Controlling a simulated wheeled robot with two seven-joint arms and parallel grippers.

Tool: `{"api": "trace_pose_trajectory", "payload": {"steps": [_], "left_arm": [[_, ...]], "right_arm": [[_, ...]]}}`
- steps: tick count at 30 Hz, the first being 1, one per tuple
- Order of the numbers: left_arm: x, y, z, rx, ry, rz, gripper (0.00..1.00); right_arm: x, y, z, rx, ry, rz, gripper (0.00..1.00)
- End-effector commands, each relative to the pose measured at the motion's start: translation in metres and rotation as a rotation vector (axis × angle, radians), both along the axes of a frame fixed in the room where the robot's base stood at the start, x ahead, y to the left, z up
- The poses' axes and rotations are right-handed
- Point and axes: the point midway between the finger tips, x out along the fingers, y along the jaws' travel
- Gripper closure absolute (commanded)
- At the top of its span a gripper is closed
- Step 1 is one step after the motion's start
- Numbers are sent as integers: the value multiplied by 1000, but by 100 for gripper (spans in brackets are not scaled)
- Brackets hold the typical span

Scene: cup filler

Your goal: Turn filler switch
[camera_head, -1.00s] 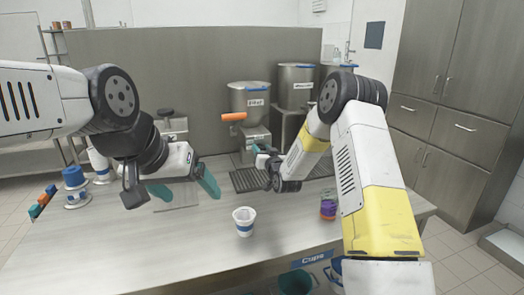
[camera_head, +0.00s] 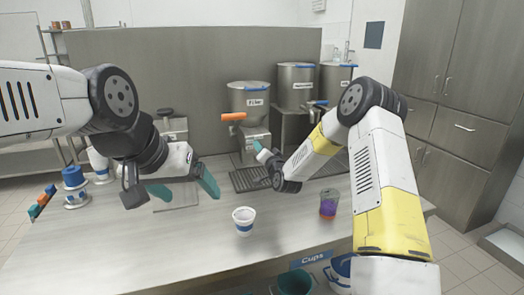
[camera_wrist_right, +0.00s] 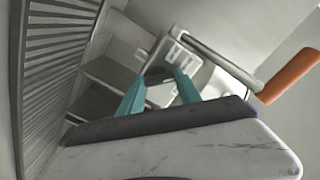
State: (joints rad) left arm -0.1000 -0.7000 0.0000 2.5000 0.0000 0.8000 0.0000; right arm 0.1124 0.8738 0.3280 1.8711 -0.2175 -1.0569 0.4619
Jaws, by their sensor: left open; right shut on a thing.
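The filler (camera_head: 248,98) is a metal pot with a blue rim and a label, on a metal base (camera_head: 256,138) at the back of the table. An orange handle (camera_head: 233,117) sticks out at its left; it also shows in the right wrist view (camera_wrist_right: 288,75). My right gripper (camera_head: 260,147) is at the front of the base. In the right wrist view its teal fingers (camera_wrist_right: 160,90) are shut on a small dark switch (camera_wrist_right: 158,75), partly hidden between them. My left gripper (camera_head: 184,186) is open and empty over the left of the table.
A purple-filled cup (camera_head: 328,205) stands at right, near my right arm. A dark grate (camera_head: 252,180) lies below the filler. More pots (camera_head: 297,85) stand at back right.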

Motion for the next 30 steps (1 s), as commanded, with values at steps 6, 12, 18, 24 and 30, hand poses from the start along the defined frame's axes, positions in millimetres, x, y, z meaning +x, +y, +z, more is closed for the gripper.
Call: {"api": "trace_pose_trajectory", "payload": {"steps": [6,12,18,24,30], "left_arm": [[0,0,0,0,0,0,16],[0,0,0,0,0,0,16],[0,0,0,0,0,0,16],[0,0,0,0,0,0,16],[0,0,0,0,0,0,16]], "right_arm": [[0,0,-1,9,4,0,100],[0,-1,-1,8,3,-1,100],[0,0,-1,8,3,-1,38],[0,0,0,8,3,-1,38],[-14,-6,0,7,4,-1,38]]}}
